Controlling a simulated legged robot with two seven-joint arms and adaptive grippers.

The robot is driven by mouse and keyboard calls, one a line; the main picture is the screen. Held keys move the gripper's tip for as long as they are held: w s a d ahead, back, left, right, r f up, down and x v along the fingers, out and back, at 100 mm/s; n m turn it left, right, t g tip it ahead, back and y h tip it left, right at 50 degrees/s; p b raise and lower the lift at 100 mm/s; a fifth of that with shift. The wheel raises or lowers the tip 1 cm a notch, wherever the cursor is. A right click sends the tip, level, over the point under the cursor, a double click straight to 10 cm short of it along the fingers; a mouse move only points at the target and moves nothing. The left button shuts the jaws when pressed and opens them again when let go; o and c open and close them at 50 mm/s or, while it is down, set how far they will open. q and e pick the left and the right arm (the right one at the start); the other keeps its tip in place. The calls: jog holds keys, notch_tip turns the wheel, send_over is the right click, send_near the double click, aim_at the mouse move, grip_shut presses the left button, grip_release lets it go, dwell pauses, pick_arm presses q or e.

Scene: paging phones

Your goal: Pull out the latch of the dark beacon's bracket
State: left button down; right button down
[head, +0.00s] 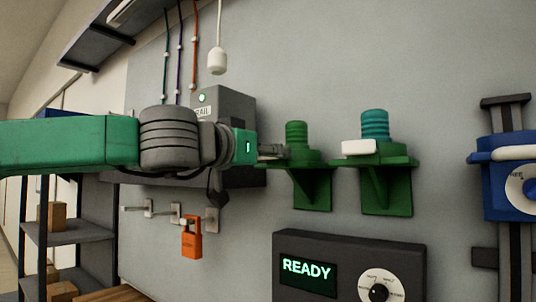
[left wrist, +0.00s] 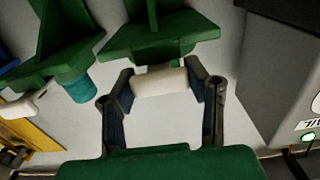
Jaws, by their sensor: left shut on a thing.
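Two green brackets stick out from the grey wall. The left bracket (head: 312,185) carries a dark green ribbed beacon (head: 296,136). The right bracket (head: 388,190) carries a teal beacon (head: 375,125) with a white latch (head: 358,147) at its front. My left gripper (head: 274,151) reaches the left bracket from the left. In the left wrist view, its two fingers (left wrist: 165,84) are closed on the ends of a white latch (left wrist: 163,81) at that bracket. The gripper hides this latch in the head view. My right gripper is not in view.
A dark console (head: 350,240) reading READY, with a dial, stands below the brackets. A grey box (head: 235,105) and an orange padlock (head: 191,240) are behind and below my left arm. A blue device (head: 505,170) hangs at the right.

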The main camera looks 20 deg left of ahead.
pick_arm(q)
jog(key=shift+s+a, duration=0.1)
jog(key=shift+s, duration=0.05)
jog(key=shift+s+a+f+p, duration=0.1)
jog(key=shift+s+a+p, duration=0.1)
jog(key=shift+s+p, duration=0.5)
jog(key=c, duration=1)
grip_release()
jog(key=shift+o, duration=1.1)
jog(key=shift+s+a, duration=0.1)
jog(key=shift+s, duration=0.05)
jog(key=shift+s+a, duration=0.15)
jog(key=shift+a, duration=0.05)
jog(key=shift+a, duration=0.1)
